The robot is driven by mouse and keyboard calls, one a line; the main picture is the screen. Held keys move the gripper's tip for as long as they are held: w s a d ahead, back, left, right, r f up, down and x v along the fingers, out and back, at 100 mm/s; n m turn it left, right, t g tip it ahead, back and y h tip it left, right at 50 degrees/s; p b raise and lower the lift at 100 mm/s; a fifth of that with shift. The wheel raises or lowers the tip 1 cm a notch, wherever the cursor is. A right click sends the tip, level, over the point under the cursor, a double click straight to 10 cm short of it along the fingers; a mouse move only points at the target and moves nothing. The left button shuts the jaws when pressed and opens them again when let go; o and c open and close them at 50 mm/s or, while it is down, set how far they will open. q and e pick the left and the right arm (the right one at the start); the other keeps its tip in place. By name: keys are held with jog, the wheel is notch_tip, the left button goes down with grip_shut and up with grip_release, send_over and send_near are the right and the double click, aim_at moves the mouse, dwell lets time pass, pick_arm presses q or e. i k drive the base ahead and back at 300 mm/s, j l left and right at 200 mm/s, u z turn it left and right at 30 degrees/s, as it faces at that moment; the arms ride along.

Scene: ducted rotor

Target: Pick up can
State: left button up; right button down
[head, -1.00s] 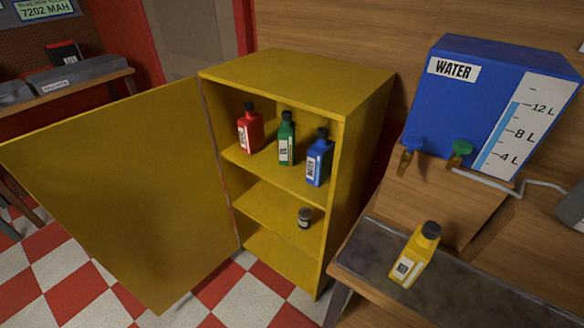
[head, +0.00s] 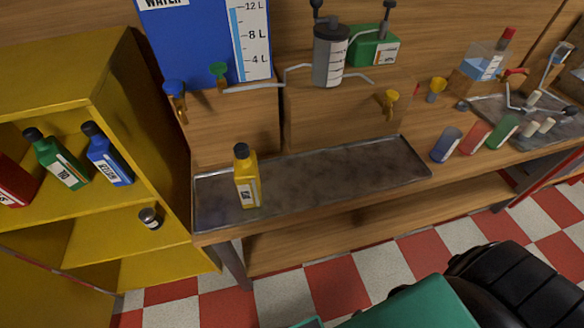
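A yellow bottle-shaped can (head: 247,182) with a black cap and a white label stands upright on the left part of a grey metal tray (head: 330,180). On the open yellow cabinet's upper shelf, at left, are a red bottle (head: 12,184), partly cut off, a green bottle (head: 58,160) and a blue bottle (head: 108,158). A small dark jar (head: 149,218) sits on the shelf below. Which container the task calls the can is not marked. I see neither gripper in the head view.
A wooden workbench (head: 330,222) carries a blue water tank (head: 190,45), a grey cylinder (head: 330,58), a green container (head: 372,48) and several small flasks at right. The tray's middle and right are bare.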

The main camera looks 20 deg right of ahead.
aim_at(246, 173)
jog(key=z, duration=0.25)
jog(key=k+j+u, duration=0.2)
jog(key=j, duration=0.2)
jog(key=j+u, duration=0.45)
jog(key=j, duration=0.35)
jog(key=k, duration=0.05)
